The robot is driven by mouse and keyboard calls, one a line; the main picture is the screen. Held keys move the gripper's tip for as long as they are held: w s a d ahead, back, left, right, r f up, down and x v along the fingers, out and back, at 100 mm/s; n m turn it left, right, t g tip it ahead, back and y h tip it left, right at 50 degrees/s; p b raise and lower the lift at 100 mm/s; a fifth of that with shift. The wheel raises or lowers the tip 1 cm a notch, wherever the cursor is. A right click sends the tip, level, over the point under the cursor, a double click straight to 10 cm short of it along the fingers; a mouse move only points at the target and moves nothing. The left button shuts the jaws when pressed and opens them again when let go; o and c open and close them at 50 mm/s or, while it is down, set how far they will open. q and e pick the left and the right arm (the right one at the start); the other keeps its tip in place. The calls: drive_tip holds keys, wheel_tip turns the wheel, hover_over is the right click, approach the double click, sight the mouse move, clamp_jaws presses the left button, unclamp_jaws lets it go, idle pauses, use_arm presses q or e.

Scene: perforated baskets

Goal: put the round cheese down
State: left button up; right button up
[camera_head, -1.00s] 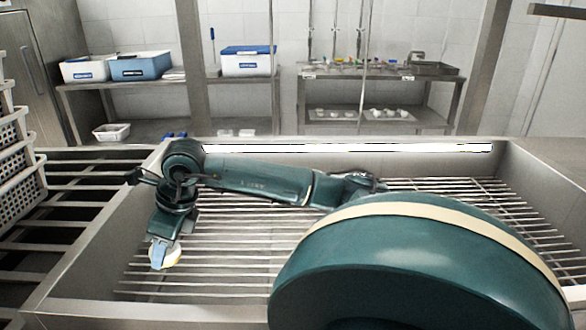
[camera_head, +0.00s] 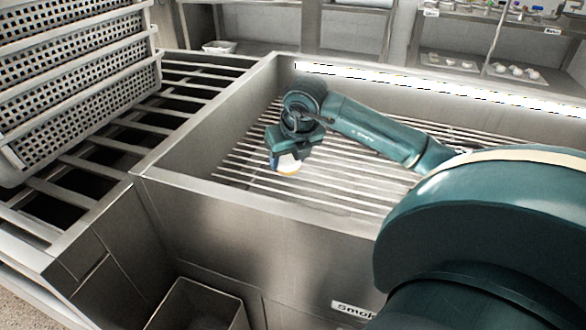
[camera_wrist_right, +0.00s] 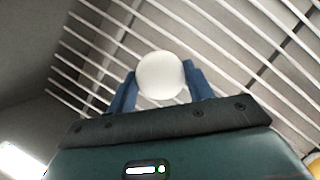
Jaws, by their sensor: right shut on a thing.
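The round cheese (camera_wrist_right: 160,76) is white and sits between the two blue fingers of my right gripper (camera_wrist_right: 158,92) in the right wrist view. The gripper is shut on it. In the head view my right gripper (camera_head: 283,158) points down over the left part of the metal rack. The pale cheese (camera_head: 289,164) shows partly at its fingertips. I cannot tell whether the cheese touches the bars. My left gripper is not in view.
The rack (camera_head: 330,181) of thin bars lies inside a steel basin with raised walls (camera_head: 205,135). Stacked perforated baskets (camera_head: 75,75) stand at the left on a slatted frame (camera_head: 125,147). Bars around the gripper look clear. A yellow thing (camera_wrist_right: 314,166) shows at the wrist view's edge.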

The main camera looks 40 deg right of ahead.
sight(291, 162)
drive_tip(key=shift+f, duration=2)
drive_tip(key=shift+f+b, duration=0.1)
drive_tip(key=shift+b, duration=0.25)
drive_tip(key=o, duration=1)
drive_tip(key=shift+r, duration=0.4)
drive_tip(key=p+v, duration=0.1)
drive_tip(key=v, duration=1)
drive_tip(key=shift+s+a+r+p, duration=0.1)
drive_tip(key=shift+s+r+p, duration=0.15)
drive_tip(key=shift+p, duration=0.1)
